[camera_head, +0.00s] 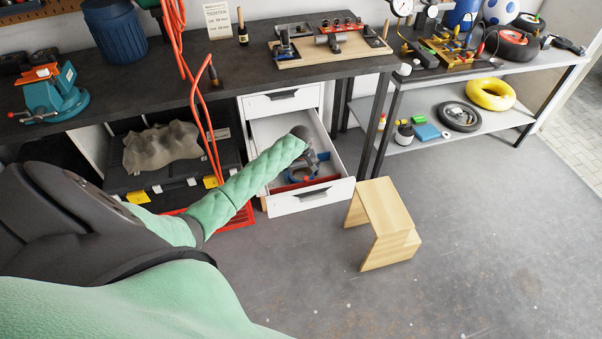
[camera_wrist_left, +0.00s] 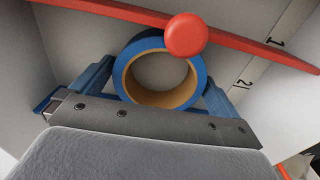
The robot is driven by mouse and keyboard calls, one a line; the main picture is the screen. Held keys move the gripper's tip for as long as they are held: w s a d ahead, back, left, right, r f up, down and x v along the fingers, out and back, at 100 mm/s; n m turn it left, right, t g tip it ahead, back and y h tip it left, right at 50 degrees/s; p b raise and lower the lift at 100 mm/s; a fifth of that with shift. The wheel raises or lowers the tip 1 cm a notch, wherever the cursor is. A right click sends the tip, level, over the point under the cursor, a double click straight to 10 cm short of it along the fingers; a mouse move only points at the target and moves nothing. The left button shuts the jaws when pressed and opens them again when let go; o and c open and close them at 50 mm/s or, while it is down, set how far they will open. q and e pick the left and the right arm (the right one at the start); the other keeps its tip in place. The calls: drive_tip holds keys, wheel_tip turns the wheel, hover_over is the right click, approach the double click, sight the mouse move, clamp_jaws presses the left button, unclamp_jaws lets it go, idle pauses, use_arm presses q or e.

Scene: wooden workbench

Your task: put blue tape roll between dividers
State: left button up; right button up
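The blue tape roll (camera_wrist_left: 126,62) has a tan cardboard core. It shows in the left wrist view between the blue fingers of my left gripper (camera_wrist_left: 158,85), which appear to touch it on both sides. In the head view my left gripper (camera_head: 304,172) reaches into the open white drawer (camera_head: 297,202), and the roll is hard to make out there. A red divider strip (camera_wrist_left: 265,52) crosses the drawer beyond the roll. A round red knob (camera_wrist_left: 185,35) overlaps the roll's upper edge. Whether the roll touches the drawer floor cannot be told. My right gripper is out of view.
The numbers 1 and 2 show on a pale strip (camera_wrist_left: 265,58) beside the roll. The dark bench top (camera_head: 190,78) overhangs the drawer unit. A wooden step stool (camera_head: 385,215) stands on the floor right of the drawer. A shelving unit (camera_head: 440,130) stands farther right.

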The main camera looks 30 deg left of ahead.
use_arm(q)
drive_tip(key=shift+r, duration=0.2)
wheel_tip(320, 180, up, 12)
drive_tip(key=b, duration=0.3)
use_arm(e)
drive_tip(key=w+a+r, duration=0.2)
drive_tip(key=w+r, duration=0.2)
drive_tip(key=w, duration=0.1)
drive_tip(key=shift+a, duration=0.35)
use_arm(q)
drive_tip(key=shift+r, duration=0.1)
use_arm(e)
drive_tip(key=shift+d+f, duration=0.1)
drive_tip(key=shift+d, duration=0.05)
